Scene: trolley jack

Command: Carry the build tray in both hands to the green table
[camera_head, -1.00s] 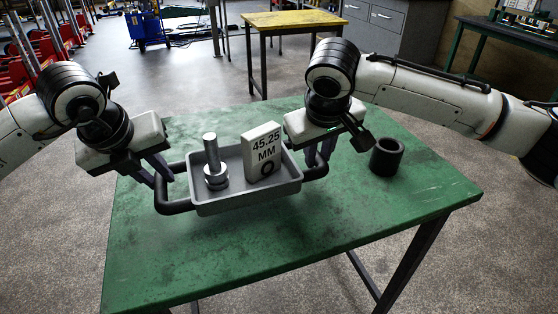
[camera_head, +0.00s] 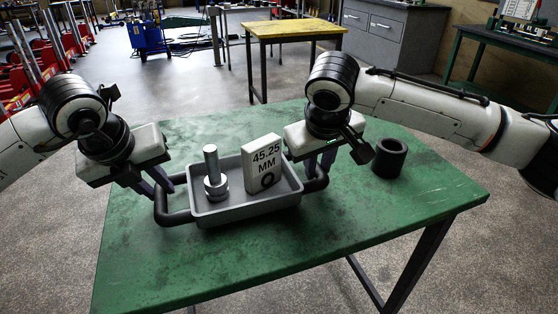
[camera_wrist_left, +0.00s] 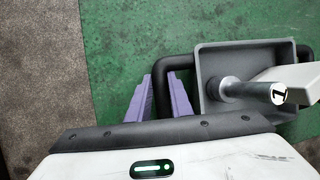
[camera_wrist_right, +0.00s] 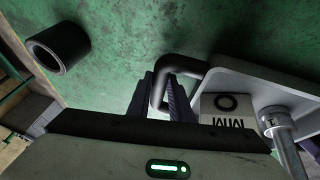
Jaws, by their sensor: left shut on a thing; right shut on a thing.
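The grey build tray (camera_head: 250,208) is level over the middle of the green table (camera_head: 400,240), very low; I cannot tell if it touches the top. It carries a metal stepped pin (camera_head: 212,170) and a white block marked 45.25 MM (camera_head: 263,160), both upright. My left gripper (camera_head: 161,190) is shut on the tray's left black handle (camera_head: 176,218), also seen in the left wrist view (camera_wrist_left: 160,92). My right gripper (camera_head: 318,165) is shut on the right handle, which shows in the right wrist view (camera_wrist_right: 182,62).
A black hollow cylinder (camera_head: 389,158) stands on the green table, right of my right gripper. The front and left of the tabletop are clear. Behind are a yellow-topped table (camera_head: 290,27), a grey cabinet (camera_head: 385,30) and another green-framed table (camera_head: 500,45).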

